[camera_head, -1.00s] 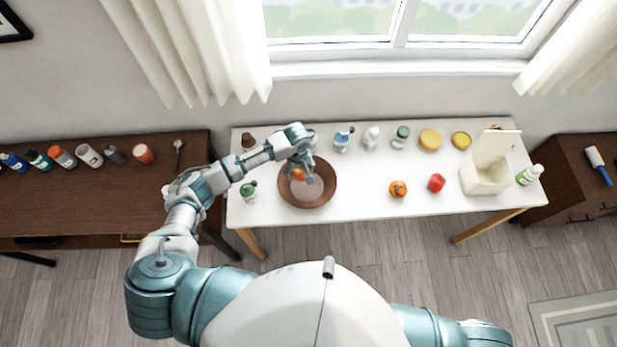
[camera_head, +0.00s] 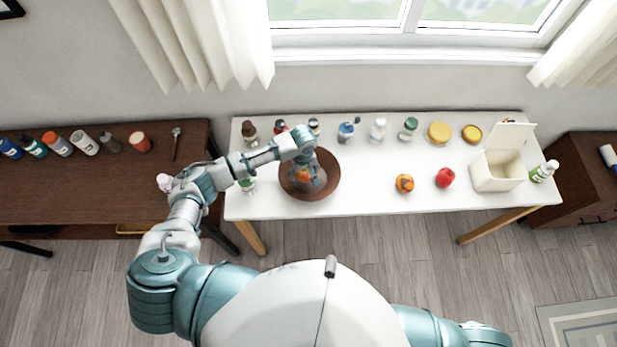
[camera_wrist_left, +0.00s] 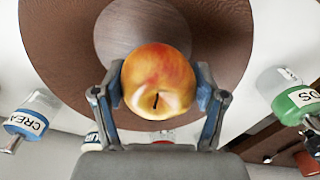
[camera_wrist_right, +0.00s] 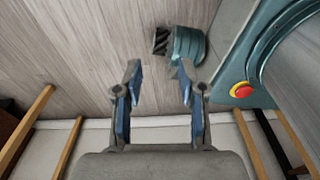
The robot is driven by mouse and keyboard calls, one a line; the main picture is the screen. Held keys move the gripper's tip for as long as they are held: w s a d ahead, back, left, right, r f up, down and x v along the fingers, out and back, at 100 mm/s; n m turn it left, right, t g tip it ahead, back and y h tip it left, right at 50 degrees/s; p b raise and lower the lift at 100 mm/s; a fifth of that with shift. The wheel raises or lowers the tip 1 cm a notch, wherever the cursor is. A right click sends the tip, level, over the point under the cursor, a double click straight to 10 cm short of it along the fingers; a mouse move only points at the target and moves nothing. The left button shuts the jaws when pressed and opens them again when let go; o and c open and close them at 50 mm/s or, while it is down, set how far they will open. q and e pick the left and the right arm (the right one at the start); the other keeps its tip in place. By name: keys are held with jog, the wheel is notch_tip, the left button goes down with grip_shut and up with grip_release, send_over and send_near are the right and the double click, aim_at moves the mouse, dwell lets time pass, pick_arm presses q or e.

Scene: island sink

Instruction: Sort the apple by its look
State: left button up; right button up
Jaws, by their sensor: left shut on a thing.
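My left gripper (camera_head: 308,180) is shut on a yellow-red apple (camera_wrist_left: 158,82), one finger on each side. The apple also shows small in the head view (camera_head: 303,174), within the outline of the round brown bowl (camera_head: 330,186). The bowl fills the background of the left wrist view (camera_wrist_left: 60,40); whether the apple touches it I cannot tell. A bright red apple (camera_head: 445,178) and an orange, dark-marked fruit (camera_head: 404,183) stand on the white table. My right gripper (camera_wrist_right: 158,82) is open and empty, over the floor.
A cream box (camera_head: 497,172) with its lid raised stands at the table's right end, beside a green-white bottle (camera_head: 544,171). Several bottles and two yellow-lidded jars (camera_head: 439,133) line the back edge. The white table's (camera_head: 365,198) front middle is clear.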

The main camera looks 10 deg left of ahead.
pick_arm(q)
jog(key=shift+d+r, duration=0.1)
jog(key=shift+d, duration=0.15)
jog(key=o, duration=1.3)
jog(key=shift+d, duration=0.3)
jog(key=shift+a, duration=0.35)
jog(key=shift+a+r, duration=0.15)
jog(key=shift+r, duration=0.25)
jog(key=r, duration=0.3)
jog(key=d+r, duration=0.1)
jog(key=r, duration=0.6)
jog(key=shift+d+r, duration=0.25)
jog(key=shift+r, duration=0.3)
jog(key=shift+a, duration=0.7)
pick_arm(e)
jog(key=shift+d, duration=0.6)
